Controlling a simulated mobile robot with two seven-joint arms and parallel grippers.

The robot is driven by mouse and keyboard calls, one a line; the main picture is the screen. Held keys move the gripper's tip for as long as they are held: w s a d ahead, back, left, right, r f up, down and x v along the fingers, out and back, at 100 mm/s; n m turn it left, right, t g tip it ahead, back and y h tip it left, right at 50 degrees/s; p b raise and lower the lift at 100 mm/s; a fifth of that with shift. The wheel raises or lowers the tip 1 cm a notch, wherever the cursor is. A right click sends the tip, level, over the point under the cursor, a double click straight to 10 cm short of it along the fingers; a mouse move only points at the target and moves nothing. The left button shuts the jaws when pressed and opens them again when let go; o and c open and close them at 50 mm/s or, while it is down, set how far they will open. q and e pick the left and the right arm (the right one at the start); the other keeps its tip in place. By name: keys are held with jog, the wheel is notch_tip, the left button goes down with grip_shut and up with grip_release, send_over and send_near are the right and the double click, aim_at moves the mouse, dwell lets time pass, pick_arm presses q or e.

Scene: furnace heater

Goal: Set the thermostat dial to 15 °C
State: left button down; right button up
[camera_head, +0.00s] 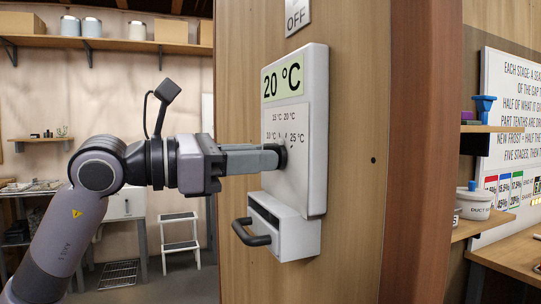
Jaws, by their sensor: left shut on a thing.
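The white thermostat (316,140) is mounted on a wooden wall panel. Its green display (283,81) reads 20 °C. Below the display a scale plate (286,112) shows marks that read about 15 °C, 20 °C and 25 °C, with one more at the left reading about 10 °C. My left gripper (278,157) reaches in from the left and is shut on the dark dial (282,156), its fingers level against the plate. The fingers hide much of the dial, and I cannot see its pointer. My right gripper is not in view.
A white box with a black handle (252,233) sits under the thermostat, below my left gripper. An OFF sign (297,16) hangs above. Shelves with boxes and a step stool (180,241) stand behind at left; a shelf with a tub (473,204) is at right.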

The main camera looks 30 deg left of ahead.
pick_arm(q)
jog(key=n, duration=0.4)
jog(key=shift+n, duration=0.3)
dwell(0.3)
jog(key=shift+n+p, duration=0.35)
jog(key=shift+n, duration=0.75)
jog(key=c, duration=1)
grip_release()
